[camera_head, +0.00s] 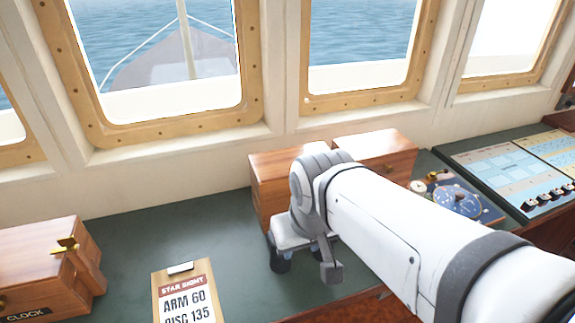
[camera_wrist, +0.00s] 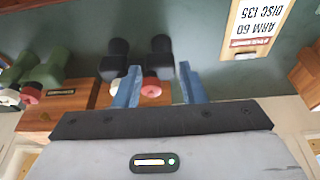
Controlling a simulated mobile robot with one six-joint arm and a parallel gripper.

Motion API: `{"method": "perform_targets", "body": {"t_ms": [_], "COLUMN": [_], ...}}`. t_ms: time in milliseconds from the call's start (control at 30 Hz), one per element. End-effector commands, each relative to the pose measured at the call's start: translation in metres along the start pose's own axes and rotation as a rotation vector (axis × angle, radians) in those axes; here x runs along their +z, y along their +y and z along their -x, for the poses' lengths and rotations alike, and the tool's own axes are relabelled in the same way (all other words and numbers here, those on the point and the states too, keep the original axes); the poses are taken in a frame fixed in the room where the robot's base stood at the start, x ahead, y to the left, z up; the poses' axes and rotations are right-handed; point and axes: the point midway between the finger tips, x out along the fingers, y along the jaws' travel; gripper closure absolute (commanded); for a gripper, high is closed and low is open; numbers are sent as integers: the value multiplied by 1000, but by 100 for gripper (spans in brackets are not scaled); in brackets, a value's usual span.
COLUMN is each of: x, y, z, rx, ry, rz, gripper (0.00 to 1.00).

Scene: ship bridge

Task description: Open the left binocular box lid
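The left binocular box (camera_head: 268,190) is a brown wooden box against the wall below the windows, partly hidden by my arm. Its top looks flat and closed in the head view. Contact cannot be told. The right box (camera_head: 375,148) stands beside it; green binoculars (camera_wrist: 55,65) show there in the wrist view.
A clipboard (camera_head: 183,292) lies on the green console top (camera_head: 150,225). A wooden clock box (camera_head: 35,255) with a brass catch stands at the far left. Instruments and a panel (camera_head: 515,170) are on the right. The console between clock box and binocular boxes is mostly clear.

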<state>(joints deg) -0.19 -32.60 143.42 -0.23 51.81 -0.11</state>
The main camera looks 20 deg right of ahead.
Motion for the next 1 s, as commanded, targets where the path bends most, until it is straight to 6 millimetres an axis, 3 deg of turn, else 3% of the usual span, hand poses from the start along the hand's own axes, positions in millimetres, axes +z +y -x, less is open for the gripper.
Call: {"method": "perform_targets", "body": {"t_ms": [167,267,400,600,800,1000], "x": [-17,-48,-106,-168,-191,-194], "y": [5,15,44,88,108,108], "z": [-8,-19,-38,-61,-70,-96], "rx": [-1,-5,-6,-4,-2,-4], "ry": [5,15,40,74,88,86], "rz": [-6,-2,-11,-11,-9,-7], "gripper": [56,56,56,56,56,56]}}
